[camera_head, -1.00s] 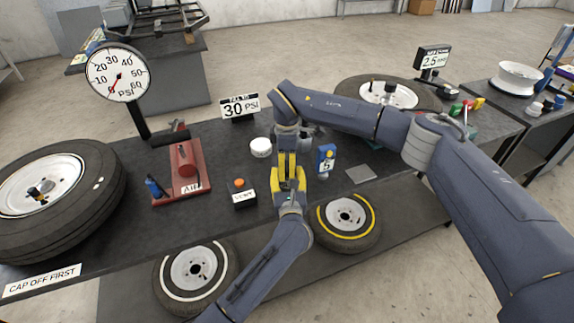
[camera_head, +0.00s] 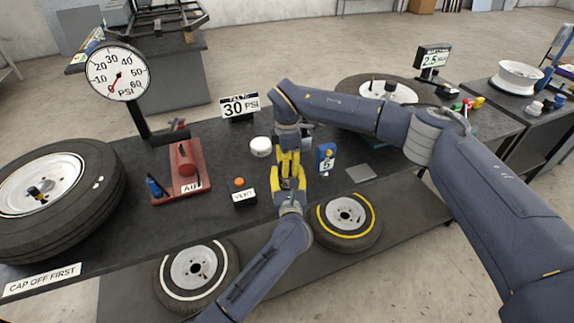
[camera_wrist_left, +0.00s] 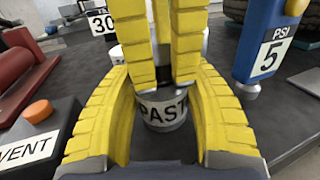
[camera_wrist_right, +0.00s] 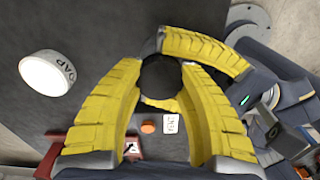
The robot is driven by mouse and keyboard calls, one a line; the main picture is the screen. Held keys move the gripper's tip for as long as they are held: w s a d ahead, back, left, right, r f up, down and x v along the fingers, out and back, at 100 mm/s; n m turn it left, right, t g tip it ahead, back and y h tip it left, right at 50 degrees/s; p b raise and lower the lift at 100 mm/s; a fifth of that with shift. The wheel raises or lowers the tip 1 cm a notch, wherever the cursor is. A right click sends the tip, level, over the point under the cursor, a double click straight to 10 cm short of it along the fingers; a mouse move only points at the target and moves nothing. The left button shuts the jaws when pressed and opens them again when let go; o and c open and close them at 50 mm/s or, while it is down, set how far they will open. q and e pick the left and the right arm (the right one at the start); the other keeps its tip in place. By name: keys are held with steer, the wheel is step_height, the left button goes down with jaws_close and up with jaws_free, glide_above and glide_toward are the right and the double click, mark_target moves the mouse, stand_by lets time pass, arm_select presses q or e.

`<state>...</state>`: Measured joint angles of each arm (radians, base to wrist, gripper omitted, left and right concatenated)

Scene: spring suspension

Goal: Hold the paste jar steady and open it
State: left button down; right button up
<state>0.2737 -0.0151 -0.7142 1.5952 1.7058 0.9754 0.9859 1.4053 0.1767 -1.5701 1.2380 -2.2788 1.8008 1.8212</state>
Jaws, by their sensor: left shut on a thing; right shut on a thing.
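The paste jar (camera_wrist_left: 166,112), a grey cylinder with a white label reading "PAST", stands upright between the yellow fingers of my left gripper (camera_wrist_left: 165,125), which is shut on it low down. My right gripper (camera_wrist_left: 172,70) comes down from above with its fingers shut around the jar's top. In the right wrist view, the dark round lid (camera_wrist_right: 161,76) sits between the fingers of my right gripper (camera_wrist_right: 160,98). In the head view, my left gripper (camera_head: 288,180) and right gripper (camera_head: 288,155) hide most of the jar. I cannot tell whether the lid is loose.
A white round tub (camera_head: 260,147) stands just left of the grippers. The vent box (camera_head: 243,194) with an orange button is front left. The blue PSI block (camera_head: 326,158) is close on the right. A red air pump (camera_head: 183,167) is further left.

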steer(key=n, duration=0.3)
steer(key=shift+n, duration=0.4)
steer(key=o, duration=1.3)
steer(key=shift+c, duration=0.2)
steer(key=shift+r, duration=1.8)
steer(key=shift+o, duration=0.7)
steer(key=shift+r, duration=0.65)
steer(key=shift+r+m, duration=1.1)
steer(key=shift+r, duration=0.35)
steer(key=shift+f, duration=3.85)
steer(key=shift+o, duration=0.2)
